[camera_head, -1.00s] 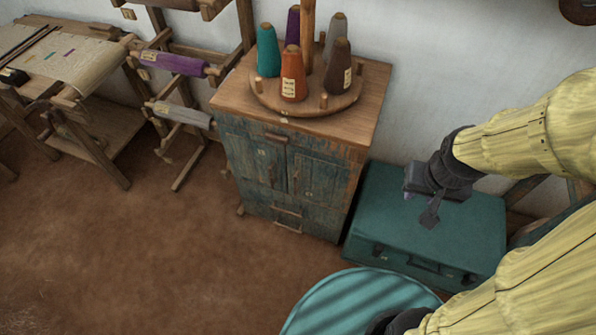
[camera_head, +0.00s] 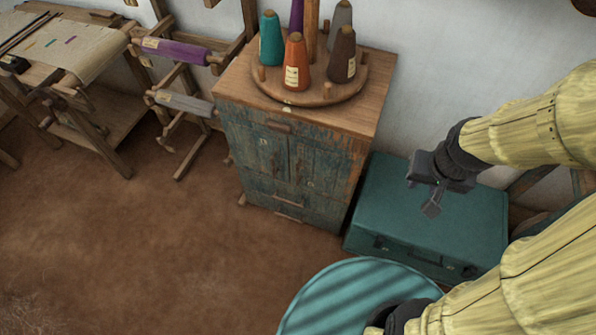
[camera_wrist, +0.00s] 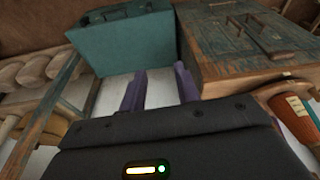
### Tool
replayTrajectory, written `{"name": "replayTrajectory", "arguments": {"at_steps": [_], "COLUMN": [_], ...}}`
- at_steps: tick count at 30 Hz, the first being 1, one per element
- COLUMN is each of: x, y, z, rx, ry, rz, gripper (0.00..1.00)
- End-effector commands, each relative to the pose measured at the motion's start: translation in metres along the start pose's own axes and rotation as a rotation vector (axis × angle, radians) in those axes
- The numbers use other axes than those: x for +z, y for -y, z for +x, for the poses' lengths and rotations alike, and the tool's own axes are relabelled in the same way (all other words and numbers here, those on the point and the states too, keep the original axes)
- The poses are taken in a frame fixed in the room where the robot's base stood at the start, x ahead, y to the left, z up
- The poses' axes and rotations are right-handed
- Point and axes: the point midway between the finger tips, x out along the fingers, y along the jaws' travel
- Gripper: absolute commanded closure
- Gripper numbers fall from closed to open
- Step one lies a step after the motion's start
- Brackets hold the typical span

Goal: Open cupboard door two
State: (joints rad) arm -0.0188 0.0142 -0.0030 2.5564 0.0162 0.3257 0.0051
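The worn blue-green wooden cupboard (camera_head: 352,160) stands against the wall. Below its top drawer are two side-by-side doors, a left door (camera_head: 265,155) and a right door (camera_head: 318,172), both closed. Small labels show on the front, too small to read, so I cannot tell which is door two. My gripper (camera_head: 432,208) is in the air to the right of the cupboard, in front of the teal case and apart from both. In the wrist view its two purple fingers (camera_wrist: 160,88) are spread with nothing between them. The cupboard also shows in the wrist view (camera_wrist: 240,45), at the upper right.
A teal case (camera_head: 425,200) sits right of the cupboard. A round teal top (camera_head: 350,295) is in front. Thread cones stand on a round wooden rack (camera_head: 310,98) on the cupboard. Loom frames (camera_head: 170,100) stand left. The brown floor (camera_head: 150,240) before the cupboard is clear.

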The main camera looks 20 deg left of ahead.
Motion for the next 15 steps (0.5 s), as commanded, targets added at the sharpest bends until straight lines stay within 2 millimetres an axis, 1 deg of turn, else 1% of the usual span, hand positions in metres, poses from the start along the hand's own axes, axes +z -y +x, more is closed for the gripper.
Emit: {"name": "replayTrajectory", "arguments": {"at_steps": [1, 2, 5, 10, 11, 12, 14, 15], "x": [-0.002, -0.005, -0.016, -0.036, -0.038, -0.040, -0.042, -0.042], "y": [0.007, 0.012, 0.036, 0.094, 0.104, 0.118, 0.136, 0.148], "z": [0.014, 0.022, 0.058, 0.138, 0.152, 0.170, 0.197, 0.214], "rx": [-0.009, -0.016, -0.045, -0.086, -0.089, -0.091, -0.090, -0.087], "ry": [-0.008, -0.016, -0.060, -0.173, -0.194, -0.225, -0.271, -0.305], "rz": [0.000, 0.002, 0.019, 0.069, 0.079, 0.091, 0.109, 0.119], "gripper": [0.68, 0.68, 0.68, 0.68, 0.68, 0.68, 0.68, 0.68]}}
